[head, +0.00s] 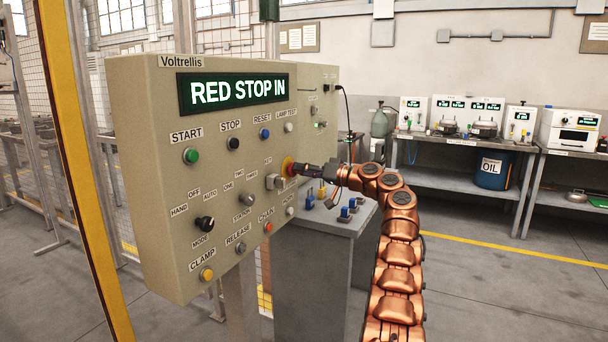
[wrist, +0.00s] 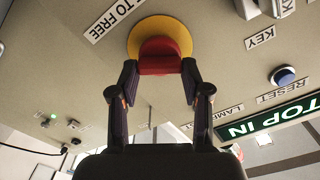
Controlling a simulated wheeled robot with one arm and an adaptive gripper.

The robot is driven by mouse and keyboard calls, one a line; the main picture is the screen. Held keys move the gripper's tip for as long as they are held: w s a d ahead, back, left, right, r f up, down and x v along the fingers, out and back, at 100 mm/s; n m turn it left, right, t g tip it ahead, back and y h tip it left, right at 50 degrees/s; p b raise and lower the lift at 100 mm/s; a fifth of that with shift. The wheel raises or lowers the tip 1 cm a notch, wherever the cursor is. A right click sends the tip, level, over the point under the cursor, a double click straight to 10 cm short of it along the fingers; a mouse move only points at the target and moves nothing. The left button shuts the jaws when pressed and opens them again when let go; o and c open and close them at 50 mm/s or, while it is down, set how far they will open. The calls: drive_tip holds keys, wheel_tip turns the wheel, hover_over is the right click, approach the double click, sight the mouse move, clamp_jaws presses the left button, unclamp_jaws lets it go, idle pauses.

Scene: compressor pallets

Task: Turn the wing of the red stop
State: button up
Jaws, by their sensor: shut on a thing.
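The red stop (wrist: 160,57) is a red knob on a yellow round plate (wrist: 160,28) on the beige control panel (head: 165,110). In the wrist view my gripper (wrist: 159,72) has one finger on each side of the red knob and is shut on it. In the head view the gripper (head: 301,169) reaches the panel from the right and hides much of the knob; a bit of yellow and red (head: 288,166) shows. The panel's display (head: 232,92) reads "RED STOP IN". A label ending "TO FREE" (wrist: 118,18) is beside the knob. The wing itself cannot be told apart.
A key switch (head: 274,182) sits just left of the gripper. Several buttons and selectors, such as the black mode knob (head: 205,223), cover the panel. A grey cabinet (head: 322,262) with small blue-topped parts stands below. A yellow post (head: 75,160) stands at left.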

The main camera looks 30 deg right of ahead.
drive_tip(key=shift+m, duration=0.4)
idle(0.3)
drive_tip(key=o, duration=1.2)
drive_tip(key=shift+c, duration=0.2)
drive_tip(key=shift+s, duration=0.15)
drive_tip(key=v, duration=1.1)
drive_tip(key=shift+s+d, duration=0.25)
drive_tip(key=shift+s, duration=0.05)
